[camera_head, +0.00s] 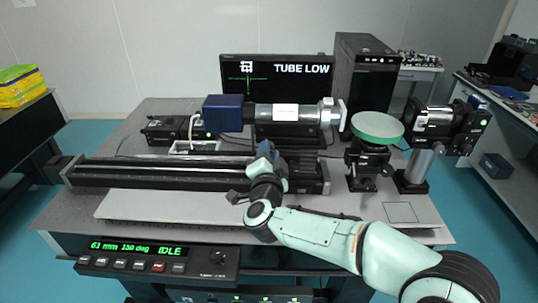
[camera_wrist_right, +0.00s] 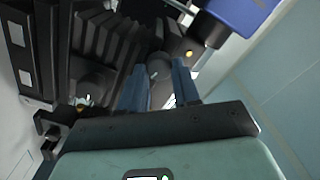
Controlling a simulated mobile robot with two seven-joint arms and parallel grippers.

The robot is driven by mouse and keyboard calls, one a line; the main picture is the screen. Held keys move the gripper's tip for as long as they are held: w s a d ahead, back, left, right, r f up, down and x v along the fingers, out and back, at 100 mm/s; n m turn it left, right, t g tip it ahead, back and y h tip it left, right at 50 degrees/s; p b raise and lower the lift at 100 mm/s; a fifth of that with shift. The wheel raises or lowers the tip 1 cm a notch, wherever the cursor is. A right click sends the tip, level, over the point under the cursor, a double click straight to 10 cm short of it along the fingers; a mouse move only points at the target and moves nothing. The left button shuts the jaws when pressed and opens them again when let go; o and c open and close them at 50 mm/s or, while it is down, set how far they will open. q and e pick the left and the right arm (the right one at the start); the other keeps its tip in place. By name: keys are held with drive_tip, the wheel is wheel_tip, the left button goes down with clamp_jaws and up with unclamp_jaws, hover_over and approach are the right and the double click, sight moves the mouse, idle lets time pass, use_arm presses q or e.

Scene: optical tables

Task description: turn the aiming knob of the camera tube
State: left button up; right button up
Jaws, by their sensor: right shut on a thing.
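The camera tube (camera_head: 285,113) lies level at the back of the table, with a blue box (camera_head: 223,113) at its left end. The blue box also shows at the top right of the right wrist view (camera_wrist_right: 243,14). My right gripper (camera_head: 266,150) reaches in from the front, just below the tube. In the right wrist view its two blue fingers (camera_wrist_right: 160,88) are shut on a dark round knob (camera_wrist_right: 158,65). The knob is hidden behind the gripper in the head view. My left gripper is not in view.
The monitor (camera_head: 277,80) reads "TUBE LOW". A control box (camera_head: 158,262) at the front reads about "63 mm 150 deg IDLE". A long black rail (camera_head: 150,174) lies in front of the tube. A round green plate on a mount (camera_head: 377,127) stands to the right.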

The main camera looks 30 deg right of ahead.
drive_tip(key=o, duration=1.1)
drive_tip(key=shift+c, duration=0.2)
drive_tip(key=v, duration=1.3)
drive_tip(key=shift+s+b, duration=0.25)
drive_tip(key=shift+b, duration=0.2)
drive_tip(key=shift+a, duration=0.1)
